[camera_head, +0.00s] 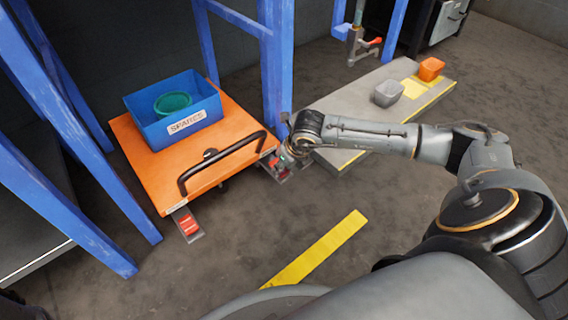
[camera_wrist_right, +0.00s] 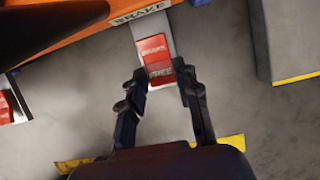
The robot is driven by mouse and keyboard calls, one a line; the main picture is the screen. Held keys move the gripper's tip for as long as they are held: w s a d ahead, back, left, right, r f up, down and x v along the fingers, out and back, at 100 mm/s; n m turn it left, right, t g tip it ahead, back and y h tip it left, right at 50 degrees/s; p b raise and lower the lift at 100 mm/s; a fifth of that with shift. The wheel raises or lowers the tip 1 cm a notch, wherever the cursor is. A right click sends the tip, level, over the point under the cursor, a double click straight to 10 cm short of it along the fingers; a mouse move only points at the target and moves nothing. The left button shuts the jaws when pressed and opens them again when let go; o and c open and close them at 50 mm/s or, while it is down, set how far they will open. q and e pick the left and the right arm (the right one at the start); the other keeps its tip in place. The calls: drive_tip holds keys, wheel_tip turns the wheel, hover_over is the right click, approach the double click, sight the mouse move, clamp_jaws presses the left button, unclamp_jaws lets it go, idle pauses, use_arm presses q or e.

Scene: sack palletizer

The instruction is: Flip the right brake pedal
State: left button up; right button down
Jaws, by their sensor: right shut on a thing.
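The orange cart (camera_head: 222,152) stands on the floor, with a black handle along its near edge. The right brake pedal (camera_head: 274,163) is a red plate on a grey bracket at the cart's right corner. In the right wrist view the red pedal (camera_wrist_right: 153,48) sits below a "BRAKE" label, with lettering on its face. My right gripper (camera_head: 291,156) is at this pedal. Its fingers (camera_wrist_right: 163,76) are on either side of the pedal's near end and shut on it. The left brake pedal (camera_head: 189,226) is red too, at the cart's near left corner. My left gripper is not in view.
A blue "SPARES" box (camera_head: 150,126) with a green bowl (camera_head: 173,103) sits on the cart. Blue posts (camera_head: 279,70) stand close behind and left. A grey platform (camera_head: 345,125) with a grey bin and an orange bin lies to the right. The floor in front is clear, with a yellow stripe (camera_head: 317,250).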

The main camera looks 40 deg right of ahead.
drive_tip(key=c, duration=1)
unclamp_jaws()
drive_tip(key=shift+o, duration=0.2)
drive_tip(key=v, duration=1.2)
